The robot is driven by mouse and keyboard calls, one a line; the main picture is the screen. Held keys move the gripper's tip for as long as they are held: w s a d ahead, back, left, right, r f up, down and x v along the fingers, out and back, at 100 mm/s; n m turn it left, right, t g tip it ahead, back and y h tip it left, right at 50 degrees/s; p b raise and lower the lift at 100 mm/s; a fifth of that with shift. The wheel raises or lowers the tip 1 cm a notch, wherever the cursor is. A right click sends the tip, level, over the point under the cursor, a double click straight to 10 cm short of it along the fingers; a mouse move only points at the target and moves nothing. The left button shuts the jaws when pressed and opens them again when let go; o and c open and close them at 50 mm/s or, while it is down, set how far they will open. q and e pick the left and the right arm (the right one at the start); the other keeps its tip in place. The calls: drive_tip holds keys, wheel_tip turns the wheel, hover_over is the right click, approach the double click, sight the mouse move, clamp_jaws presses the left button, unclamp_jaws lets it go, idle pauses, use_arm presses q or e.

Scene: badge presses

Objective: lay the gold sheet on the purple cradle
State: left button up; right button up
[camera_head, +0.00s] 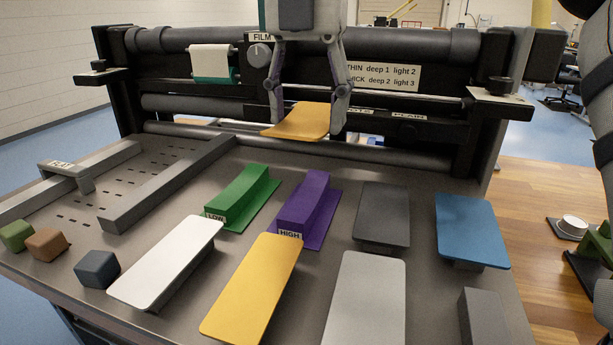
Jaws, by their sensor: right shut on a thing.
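My right gripper (306,119) reaches down from the top middle with its fingers on either side of a gold sheet (300,122). It holds this sheet above the far part of the bench, in front of the rollers. The purple cradle (312,197), a raised block labelled HIGH on a flat purple base, stands below and nearer, apart from the held sheet. Its top is bare. A second gold sheet (250,290) rests raised at the front middle, close to the cradle's near end. My left gripper is not in view.
A green cradle (243,195) labelled LOW stands left of the purple one. White, grey and blue (472,230) sheets sit around. Small blocks (97,269) lie front left, beside grey rails (165,185). A black roller frame (400,150) closes the back.

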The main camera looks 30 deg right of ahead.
sight(307, 198)
wheel_tip(307, 198, down, 10)
drive_tip(key=shift+s+r, duration=0.1)
drive_tip(key=shift+s, duration=0.05)
idle(0.3)
drive_tip(key=shift+f, duration=0.55)
drive_tip(key=o, duration=1.2)
wheel_tip(307, 198, up, 13)
drive_tip(key=shift+a+r, duration=0.1)
